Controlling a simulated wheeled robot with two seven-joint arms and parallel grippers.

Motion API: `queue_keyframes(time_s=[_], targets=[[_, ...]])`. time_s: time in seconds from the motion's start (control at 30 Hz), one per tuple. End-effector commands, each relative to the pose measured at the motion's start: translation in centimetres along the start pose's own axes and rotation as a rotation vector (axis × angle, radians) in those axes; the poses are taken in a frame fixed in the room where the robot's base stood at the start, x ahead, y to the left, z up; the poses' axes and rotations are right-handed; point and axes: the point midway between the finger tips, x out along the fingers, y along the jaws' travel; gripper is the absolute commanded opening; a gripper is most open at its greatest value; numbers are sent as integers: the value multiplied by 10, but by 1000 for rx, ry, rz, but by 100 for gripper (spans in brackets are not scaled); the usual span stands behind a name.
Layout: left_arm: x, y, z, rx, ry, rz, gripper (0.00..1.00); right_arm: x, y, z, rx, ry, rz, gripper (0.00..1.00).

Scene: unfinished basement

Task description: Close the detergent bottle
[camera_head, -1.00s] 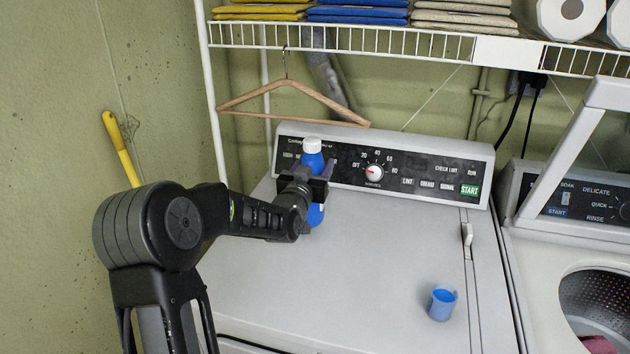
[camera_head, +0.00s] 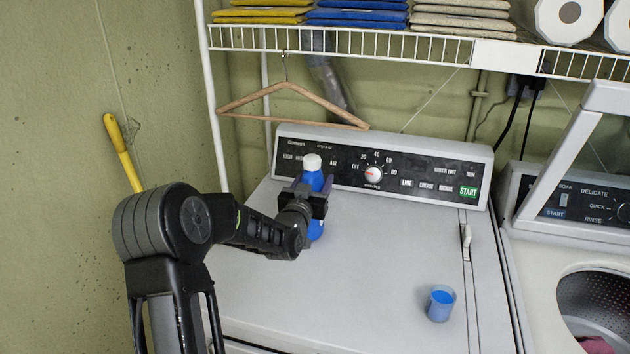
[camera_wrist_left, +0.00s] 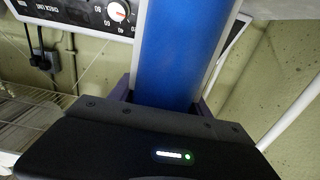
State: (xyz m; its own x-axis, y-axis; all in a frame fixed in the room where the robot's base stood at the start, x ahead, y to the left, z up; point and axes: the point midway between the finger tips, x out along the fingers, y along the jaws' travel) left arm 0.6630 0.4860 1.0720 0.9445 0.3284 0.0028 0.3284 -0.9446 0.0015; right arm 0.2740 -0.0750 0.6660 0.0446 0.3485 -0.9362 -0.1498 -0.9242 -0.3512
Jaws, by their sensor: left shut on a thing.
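The detergent bottle (camera_head: 313,178) is blue with a white top (camera_head: 312,161). It is roughly upright over the left rear of the dryer top, in front of the control panel. My left gripper (camera_head: 314,192) is shut around the bottle's middle. In the left wrist view the blue bottle body (camera_wrist_left: 180,50) rises between the fingers of the gripper (camera_wrist_left: 163,98). I cannot tell whether the bottle's base touches the dryer. A small blue cup-shaped cap (camera_head: 441,303) stands apart on the front right of the dryer top, open side up. My right gripper is not in view.
The white dryer top (camera_head: 370,255) is clear between bottle and cap. The control panel (camera_head: 400,172) rises behind the bottle. A wooden hanger (camera_head: 290,88) hangs from the wire shelf (camera_head: 370,42) above. An open washer (camera_head: 540,245) stands at right.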

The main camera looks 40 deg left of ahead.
Motion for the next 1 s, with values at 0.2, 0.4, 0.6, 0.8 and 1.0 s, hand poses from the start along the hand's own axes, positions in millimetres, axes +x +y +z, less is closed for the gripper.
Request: queue_keyframes(time_s=[0.2,0.4,0.6,0.8,1.0], targets=[[0,0,2,0,-1,0,62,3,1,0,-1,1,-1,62],[0,0,2,0,-1,0,78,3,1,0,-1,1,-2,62],[0,0,2,0,0,0,78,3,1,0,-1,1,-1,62],[-3,0,0,0,0,0,78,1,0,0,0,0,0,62],[-31,0,2,1,-1,-1,78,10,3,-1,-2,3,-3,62]])
